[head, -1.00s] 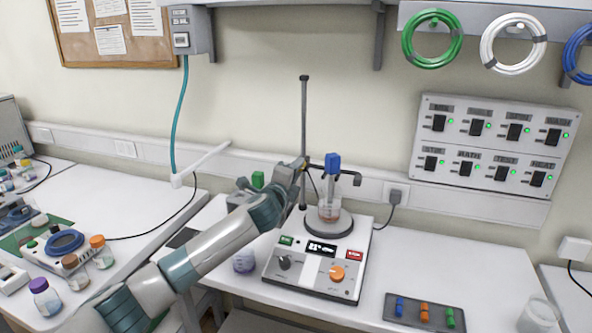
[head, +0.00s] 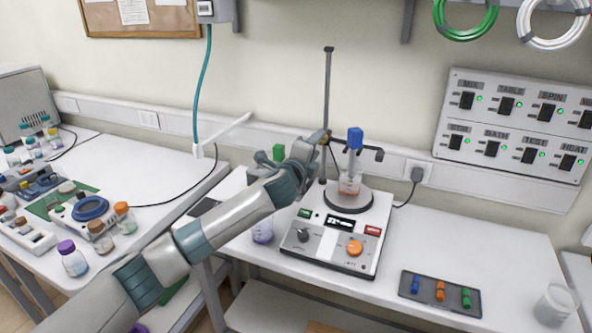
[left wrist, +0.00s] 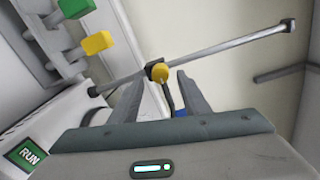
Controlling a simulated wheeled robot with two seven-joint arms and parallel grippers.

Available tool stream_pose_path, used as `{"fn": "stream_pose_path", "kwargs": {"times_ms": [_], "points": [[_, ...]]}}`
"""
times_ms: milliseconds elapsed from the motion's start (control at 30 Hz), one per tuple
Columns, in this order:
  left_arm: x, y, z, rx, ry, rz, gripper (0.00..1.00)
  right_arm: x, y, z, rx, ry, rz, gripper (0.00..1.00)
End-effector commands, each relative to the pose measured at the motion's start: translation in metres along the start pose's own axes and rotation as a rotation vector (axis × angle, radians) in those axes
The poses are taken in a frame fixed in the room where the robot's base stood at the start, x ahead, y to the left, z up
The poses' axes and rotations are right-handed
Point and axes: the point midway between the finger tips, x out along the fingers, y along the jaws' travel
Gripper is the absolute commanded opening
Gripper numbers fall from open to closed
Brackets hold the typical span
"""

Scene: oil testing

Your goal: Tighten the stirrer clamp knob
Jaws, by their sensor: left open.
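The yellow clamp knob (left wrist: 160,73) sits on a dark clamp on the stirrer's metal rod (left wrist: 218,48) in the left wrist view. My left gripper (left wrist: 155,95) is open, with one finger on each side below the knob; I cannot tell whether either touches it. In the head view my left gripper (head: 318,143) is at the clamp, hiding most of it. The upright rod (head: 327,95) stands behind the stirrer base (head: 338,235). A blue-topped stirrer (head: 355,139) hangs over a beaker (head: 349,186) on the round plate. My right gripper is not in view.
A green block (head: 279,152) stands behind my left wrist; green and yellow (left wrist: 97,43) blocks show in the wrist view. A tray (head: 409,294) with coloured pieces and a glass beaker (head: 556,304) are at right. The bench front between is clear.

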Motion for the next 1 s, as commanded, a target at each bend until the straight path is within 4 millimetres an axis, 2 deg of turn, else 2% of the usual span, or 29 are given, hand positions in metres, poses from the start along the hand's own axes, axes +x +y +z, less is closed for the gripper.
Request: {"fn": "stream_pose_path", "kwargs": {"times_ms": [500, 633, 767, 1000], "points": [[-0.074, 0.003, 0.0, -0.001, 0.002, 0.0, 0.42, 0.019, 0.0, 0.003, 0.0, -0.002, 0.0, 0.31], [-0.095, 0.003, 0.0, 0.0, 0.001, -0.001, 0.42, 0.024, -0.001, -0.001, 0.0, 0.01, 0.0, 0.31], [-0.116, 0.003, 0.0, 0.001, 0.002, 0.0, 0.42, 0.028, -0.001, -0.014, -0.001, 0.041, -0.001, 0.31], [-0.146, 0.002, 0.0, -0.001, 0.001, 0.001, 0.42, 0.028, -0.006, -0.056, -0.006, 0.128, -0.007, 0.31]]}}
